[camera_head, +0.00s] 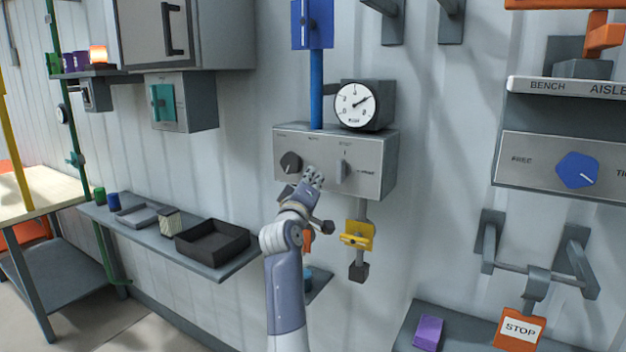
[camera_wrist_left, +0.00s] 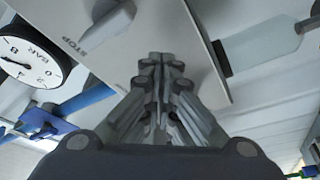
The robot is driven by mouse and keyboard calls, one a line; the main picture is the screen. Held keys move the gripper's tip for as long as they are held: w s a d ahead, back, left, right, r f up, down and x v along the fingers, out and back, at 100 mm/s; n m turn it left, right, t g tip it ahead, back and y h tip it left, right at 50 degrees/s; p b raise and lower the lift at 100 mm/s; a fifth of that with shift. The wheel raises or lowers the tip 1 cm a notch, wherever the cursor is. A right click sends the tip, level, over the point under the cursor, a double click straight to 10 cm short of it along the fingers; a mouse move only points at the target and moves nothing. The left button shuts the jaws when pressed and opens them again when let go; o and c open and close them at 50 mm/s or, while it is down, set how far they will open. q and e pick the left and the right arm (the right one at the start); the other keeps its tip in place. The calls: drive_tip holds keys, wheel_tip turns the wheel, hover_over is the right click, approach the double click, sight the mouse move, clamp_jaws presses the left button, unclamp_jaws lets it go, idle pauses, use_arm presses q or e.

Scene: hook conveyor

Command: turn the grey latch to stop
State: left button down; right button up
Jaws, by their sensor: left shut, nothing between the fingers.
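The grey latch (camera_head: 343,171) is on the front of a grey control box (camera_head: 325,184) on the wall. It stands upright in the head view, below a small label. In the left wrist view the latch (camera_wrist_left: 110,20) is partly cut off by the top edge, and its narrow end points toward the word STOP. My left gripper (camera_head: 314,179) is shut and empty, in front of the panel between the dark round knob (camera_head: 291,162) and the latch. I see no contact with the latch. My right gripper is not in view.
A pressure gauge (camera_head: 356,104) sits on top of the box beside a blue pipe (camera_head: 316,85). A yellow valve tag (camera_head: 357,235) hangs below. A shelf (camera_head: 142,232) with a black tray (camera_head: 212,242) is left. An orange STOP sign (camera_head: 519,328) is lower right.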

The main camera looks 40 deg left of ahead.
use_arm(q)
drive_tip(key=r+b+v, duration=0.1)
drive_tip(key=b+v, duration=0.2)
drive_tip(key=v, duration=0.6)
drive_tip(key=shift+s+d+r, duration=0.2)
drive_tip(key=shift+s+r, duration=0.15)
drive_tip(key=shift+s, duration=0.2)
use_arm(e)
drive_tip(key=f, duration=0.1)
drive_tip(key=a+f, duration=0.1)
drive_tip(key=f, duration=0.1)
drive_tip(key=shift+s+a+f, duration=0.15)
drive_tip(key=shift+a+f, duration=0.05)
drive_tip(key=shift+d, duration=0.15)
